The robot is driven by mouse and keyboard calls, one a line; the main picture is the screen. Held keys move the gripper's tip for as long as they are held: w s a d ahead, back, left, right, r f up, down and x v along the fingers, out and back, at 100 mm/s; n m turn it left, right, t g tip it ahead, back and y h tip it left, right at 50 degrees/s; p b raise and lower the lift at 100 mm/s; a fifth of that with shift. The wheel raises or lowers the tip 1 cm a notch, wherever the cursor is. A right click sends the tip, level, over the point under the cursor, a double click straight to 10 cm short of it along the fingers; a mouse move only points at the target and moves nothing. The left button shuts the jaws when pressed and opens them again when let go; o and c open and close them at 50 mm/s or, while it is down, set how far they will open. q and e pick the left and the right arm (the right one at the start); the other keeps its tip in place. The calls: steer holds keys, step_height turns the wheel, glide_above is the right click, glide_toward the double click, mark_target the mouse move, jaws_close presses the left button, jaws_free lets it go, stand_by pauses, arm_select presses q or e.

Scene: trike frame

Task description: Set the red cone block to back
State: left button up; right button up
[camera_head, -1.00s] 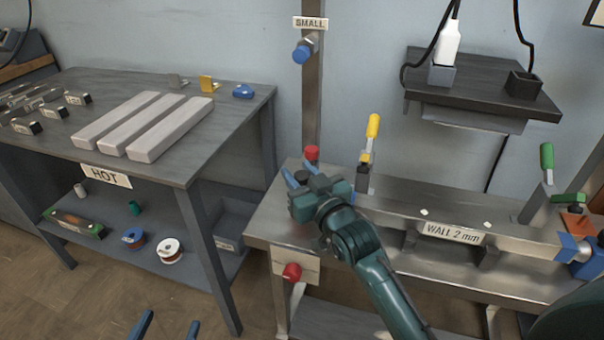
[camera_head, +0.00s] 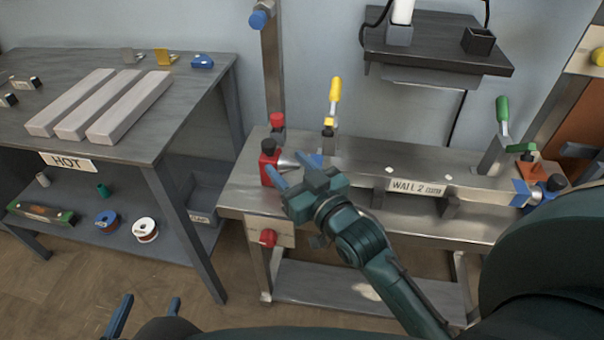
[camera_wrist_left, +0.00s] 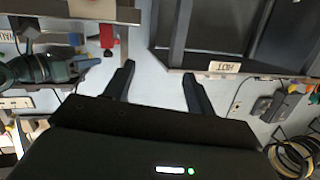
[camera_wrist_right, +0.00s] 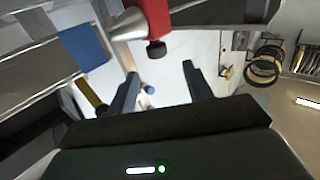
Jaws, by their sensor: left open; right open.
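The red cone block (camera_head: 268,167), with a black knob on top and a silver cone pointing right, sits at the left end of the metal bench. In the right wrist view the red cone block (camera_wrist_right: 178,17) is at the top, beyond the fingers, its silver cone (camera_wrist_right: 126,25) pointing left. My right gripper (camera_head: 292,167) is open, close in front of the block and partly covering the cone; contact is not visible, and nothing is between its fingers. My left gripper (camera_head: 148,302) is open and empty at the bottom left, away from the bench.
The bench (camera_head: 230,195) carries a red knob (camera_head: 277,121) behind the block, a yellow-handled clamp (camera_head: 334,95), a green-handled clamp (camera_head: 502,115) and a blue block (camera_head: 535,192) at right. A steel post rises behind. The HOT table (camera_head: 195,120) stands left with pale bars.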

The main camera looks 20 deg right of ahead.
arm_select(q)
steer(key=shift+s, duration=0.1)
arm_select(e)
steer(key=shift+s+d, duration=0.2)
steer(key=shift+s, duration=0.85)
steer(key=shift+s+d, duration=0.2)
steer(key=shift+s, duration=0.8)
